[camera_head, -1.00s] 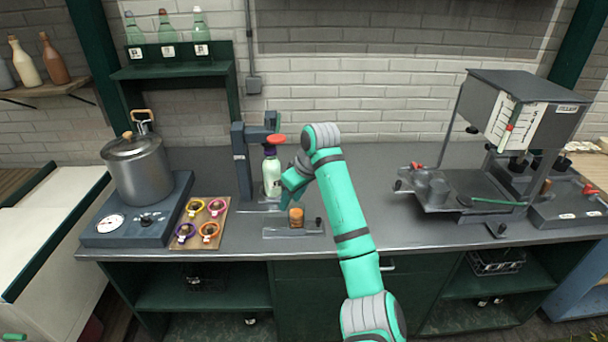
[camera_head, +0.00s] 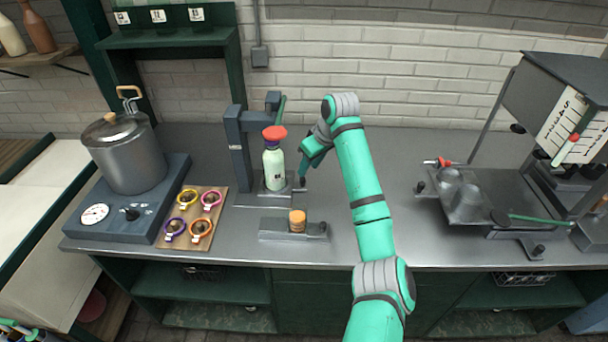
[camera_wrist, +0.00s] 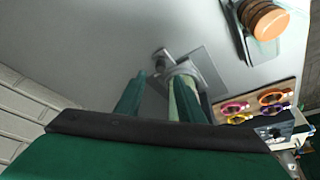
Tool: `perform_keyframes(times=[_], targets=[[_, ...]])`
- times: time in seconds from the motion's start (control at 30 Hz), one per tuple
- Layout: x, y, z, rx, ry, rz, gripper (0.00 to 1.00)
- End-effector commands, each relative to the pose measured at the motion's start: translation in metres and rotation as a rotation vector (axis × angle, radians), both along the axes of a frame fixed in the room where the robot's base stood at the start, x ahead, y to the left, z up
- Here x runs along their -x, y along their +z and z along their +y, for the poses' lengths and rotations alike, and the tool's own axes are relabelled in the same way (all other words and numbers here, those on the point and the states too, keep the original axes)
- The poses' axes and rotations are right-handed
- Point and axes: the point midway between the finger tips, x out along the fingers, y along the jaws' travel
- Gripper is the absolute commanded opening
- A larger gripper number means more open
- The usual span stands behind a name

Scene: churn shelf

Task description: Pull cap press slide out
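The cap press (camera_head: 236,150) is a dark grey post and arm at the back left of the counter. Its slide (camera_head: 250,199) is a flat metal plate at the foot. A pale green-white bottle (camera_head: 274,170) with a purple neck stands upright at the press, the red press head (camera_head: 274,133) just above it. My gripper (camera_head: 304,172) points down at the right end of the slide, close to its knob. In the wrist view the fingers are apart, with the slide's knob (camera_wrist: 161,58) beyond the gap; contact cannot be told. The bottle (camera_wrist: 186,95) is partly hidden behind one finger.
A metal fixture (camera_head: 267,229) with an orange cap stack (camera_head: 297,219) lies in front of the press. A board of coloured rings (camera_head: 218,234) and a pot (camera_head: 127,155) are left. A metal machine (camera_head: 467,207) stands right.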

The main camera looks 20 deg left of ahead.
Motion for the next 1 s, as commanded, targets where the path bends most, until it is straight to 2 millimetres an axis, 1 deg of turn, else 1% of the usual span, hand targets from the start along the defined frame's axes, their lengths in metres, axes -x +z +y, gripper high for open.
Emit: perform_keyframes(times=[0.03, 0.2, 0.4, 0.53, 0.8, 0.83, 0.87, 0.9, 0.97, 1.0], targets=[[-0.001, -0.01, 0.003, 0.002, 0.001, 0.003, 0.35], [-0.006, -0.036, 0.014, 0.001, 0.001, 0.001, 0.35], [-0.01, -0.056, 0.024, 0.0, 0.004, 0.0, 0.35], [-0.011, -0.061, 0.026, 0.0, 0.006, 0.001, 0.35], [-0.011, -0.062, 0.027, 0.0, 0.005, 0.0, 0.35], [-0.011, -0.062, 0.027, 0.0, 0.005, 0.0, 0.3], [-0.011, -0.062, 0.027, 0.0, 0.005, 0.0, 0.23], [-0.011, -0.062, 0.027, 0.0, 0.005, 0.0, 0.13], [-0.011, -0.062, 0.026, 0.0, 0.005, 0.0, 0.0], [-0.011, -0.062, 0.026, 0.0, 0.005, 0.0, 0.0]])
